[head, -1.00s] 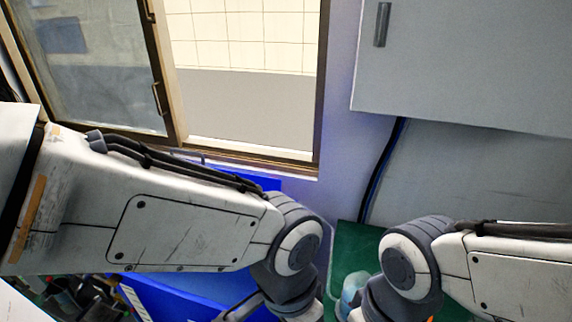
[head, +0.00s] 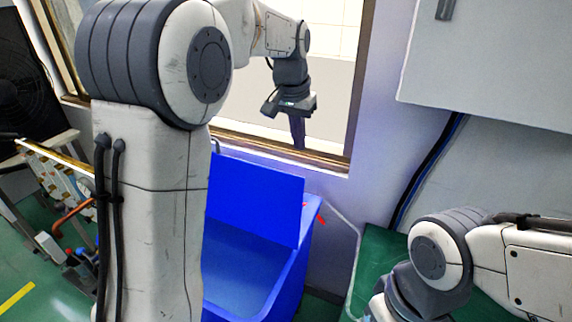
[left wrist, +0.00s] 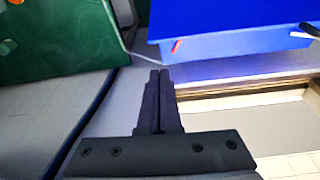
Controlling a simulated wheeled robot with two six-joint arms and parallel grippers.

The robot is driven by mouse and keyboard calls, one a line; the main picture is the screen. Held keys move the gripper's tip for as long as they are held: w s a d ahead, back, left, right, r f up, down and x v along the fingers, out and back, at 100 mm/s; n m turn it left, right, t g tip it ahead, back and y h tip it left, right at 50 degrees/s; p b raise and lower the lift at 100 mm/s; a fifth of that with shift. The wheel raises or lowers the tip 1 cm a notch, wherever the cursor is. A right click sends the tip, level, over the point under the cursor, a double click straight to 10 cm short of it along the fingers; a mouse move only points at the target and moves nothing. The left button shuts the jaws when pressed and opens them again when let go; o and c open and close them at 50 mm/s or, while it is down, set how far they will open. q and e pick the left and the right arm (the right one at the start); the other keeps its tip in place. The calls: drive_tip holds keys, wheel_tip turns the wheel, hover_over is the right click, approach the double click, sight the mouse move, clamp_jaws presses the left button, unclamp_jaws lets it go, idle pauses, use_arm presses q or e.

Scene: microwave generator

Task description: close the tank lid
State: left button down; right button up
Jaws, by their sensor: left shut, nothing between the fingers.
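The blue tank (head: 293,285) stands in the lower middle of the head view, partly hidden behind my left arm. Its blue lid (head: 257,200) stands raised at the back, and the inside of the tank shows below it. My left gripper (head: 298,146) is shut and empty, pointing down in front of the window, above and beyond the raised lid and apart from it. In the left wrist view, its closed fingers (left wrist: 158,76) point toward the tank, with the blue lid (left wrist: 225,14) at the top. My right gripper is out of view.
The window frame (head: 335,162) and wall are close behind the tank. A green surface (head: 378,255) lies to its right, near my right arm. A grey cabinet (head: 490,60) hangs at upper right. Assorted items and a rack (head: 60,190) stand at left.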

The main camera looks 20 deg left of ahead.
use_arm(q)
drive_tip(key=w+a, duration=0.3)
drive_tip(key=a, duration=0.1)
wheel_tip(320, 180, down, 9)
drive_tip(key=s+p, duration=0.1)
drive_tip(key=p, duration=0.1)
drive_tip(key=shift+s+a+n, duration=0.3)
drive_tip(key=shift+s+a, duration=0.05)
drive_tip(key=shift+s, duration=0.05)
